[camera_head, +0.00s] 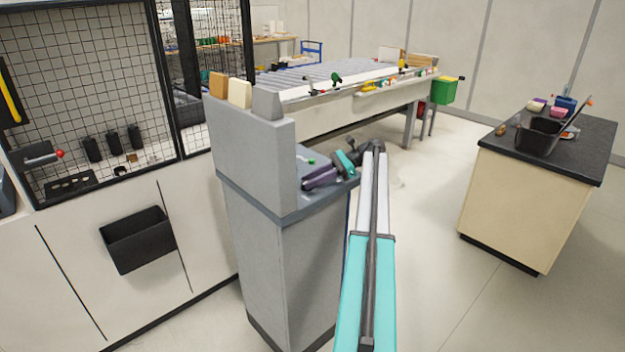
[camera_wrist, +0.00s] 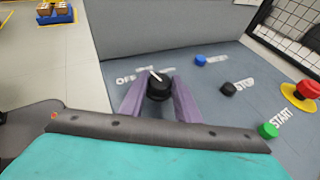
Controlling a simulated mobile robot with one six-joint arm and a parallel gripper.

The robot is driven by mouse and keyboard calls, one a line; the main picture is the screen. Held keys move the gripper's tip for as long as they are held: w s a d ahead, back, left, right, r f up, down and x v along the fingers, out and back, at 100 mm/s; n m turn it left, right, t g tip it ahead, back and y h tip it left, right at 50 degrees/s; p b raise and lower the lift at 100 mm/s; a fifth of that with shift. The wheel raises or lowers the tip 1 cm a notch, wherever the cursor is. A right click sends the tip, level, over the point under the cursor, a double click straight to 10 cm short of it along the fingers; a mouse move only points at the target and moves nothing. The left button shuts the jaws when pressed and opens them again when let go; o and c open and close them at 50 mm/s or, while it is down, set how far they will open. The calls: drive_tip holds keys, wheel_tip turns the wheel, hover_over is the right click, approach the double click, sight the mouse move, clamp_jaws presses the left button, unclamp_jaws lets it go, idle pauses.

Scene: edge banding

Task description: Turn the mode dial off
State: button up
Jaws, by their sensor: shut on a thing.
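The mode dial (camera_wrist: 158,88) is a round black knob with a white pointer line on top, on the grey sloped panel. Its pointer is tilted toward the upper left in the wrist view. The printed word OFF (camera_wrist: 125,79) is to its left. My gripper (camera_wrist: 160,80) has its two purple fingers on either side of the dial and is shut on it. In the head view my gripper (camera_head: 320,178) is over the panel top of the grey cabinet (camera_head: 283,265), and the dial is hidden there.
To the dial's right on the panel are a blue button (camera_wrist: 200,60), a black knob (camera_wrist: 228,89), a green START button (camera_wrist: 268,130) and a red stop button (camera_wrist: 307,89) on yellow. The cabinet's upright back wall (camera_head: 255,150) stands close beside my gripper. Open floor lies right of the cabinet.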

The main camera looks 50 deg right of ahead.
drive_tip(key=o, duration=1)
drive_tip(key=shift+o, duration=0.2)
drive_tip(key=shift+r, duration=0.1)
drive_tip(key=shift+r+b, duration=0.45)
drive_tip(key=shift+r, duration=0.3)
drive_tip(key=shift+s+a+r+b, duration=0.2)
drive_tip(key=shift+s+a+r, duration=0.05)
drive_tip(key=shift+r, duration=0.2)
drive_tip(key=shift+s+a+r+b, duration=0.2)
drive_tip(key=shift+r, duration=0.25)
drive_tip(key=shift+s+a+r+p, duration=0.2)
drive_tip(key=shift+s+a, duration=0.6)
drive_tip(key=shift+s, duration=0.1)
drive_tip(key=shift+s+a+r+p, duration=0.15)
drive_tip(key=shift+s+a, duration=0.6)
drive_tip(key=shift+s, duration=0.1)
drive_tip(key=s+a+p, duration=0.6)
drive_tip(key=s+p, duration=0.1)
drive_tip(key=p, duration=0.1)
drive_tip(key=shift+s+a+r+p, duration=0.3)
drive_tip(key=shift+s+r+p, duration=0.05)
drive_tip(key=shift+r+p, duration=0.05)
